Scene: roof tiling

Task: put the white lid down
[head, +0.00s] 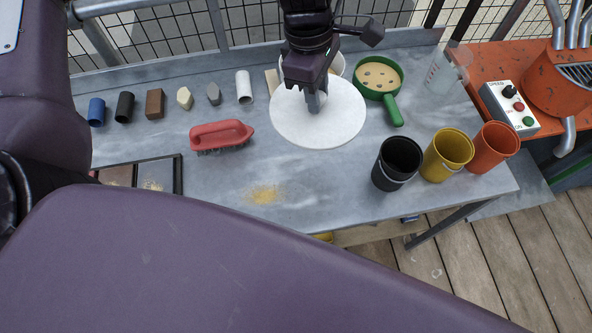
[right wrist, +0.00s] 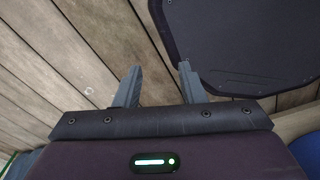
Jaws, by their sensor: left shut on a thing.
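The white lid (head: 340,125) is a flat round disc near the top middle of the head view. My left gripper (head: 316,103) points down at the lid's middle and is shut on it, probably by a knob that the fingers hide. The lid overlaps a white container (head: 338,64) behind it, of which only part of the rim shows. I cannot tell how far the lid is above the table. My right gripper (right wrist: 158,85) shows in the right wrist view, with its two fingers apart and nothing between them, over wooden planks.
On the grey table (head: 340,190), a green-handled sieve (head: 391,100) is right of the lid and a red brush (head: 220,134) left. Black (head: 398,162), yellow (head: 447,154) and orange (head: 494,147) buckets stand at right. Small blocks line the back. The table's middle front is mostly clear.

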